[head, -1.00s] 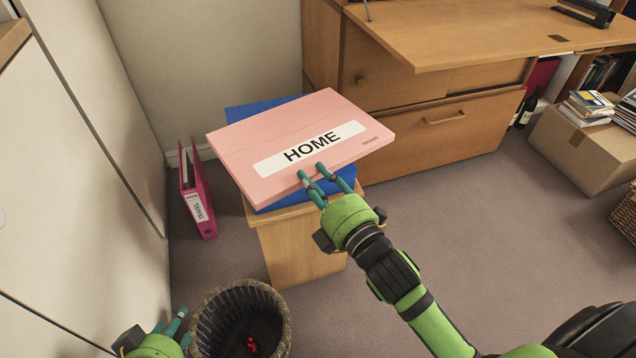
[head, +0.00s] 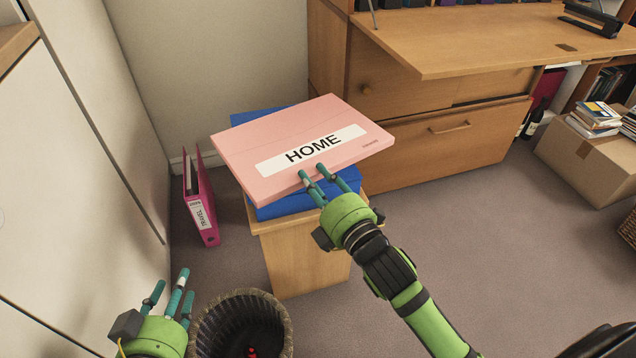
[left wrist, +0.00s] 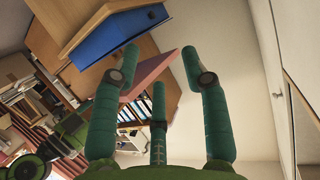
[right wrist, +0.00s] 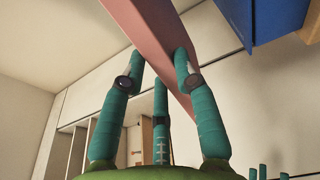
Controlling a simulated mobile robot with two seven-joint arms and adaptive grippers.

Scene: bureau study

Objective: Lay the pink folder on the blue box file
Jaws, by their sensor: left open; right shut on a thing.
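The pink folder (head: 250,145), labelled HOME, is flat and slightly tilted in the head view. My right gripper (head: 314,174) is shut on its near edge; the grip also shows in the right wrist view (right wrist: 160,65). The blue box file (head: 290,206) lies on a small wooden stand under the folder, which hides most of its top. In the left wrist view, the folder (left wrist: 148,76) and the blue box file (left wrist: 118,36) show a gap between them, so the folder is held above it. My left gripper (head: 172,300) is open and empty, low at the left.
The wooden stand (head: 300,260) bears the box file. A magenta binder (head: 203,205) stands on the floor to its left. A wicker bin (head: 245,305) is in front, beside my left gripper. A wooden bureau (head: 430,140) stands behind right.

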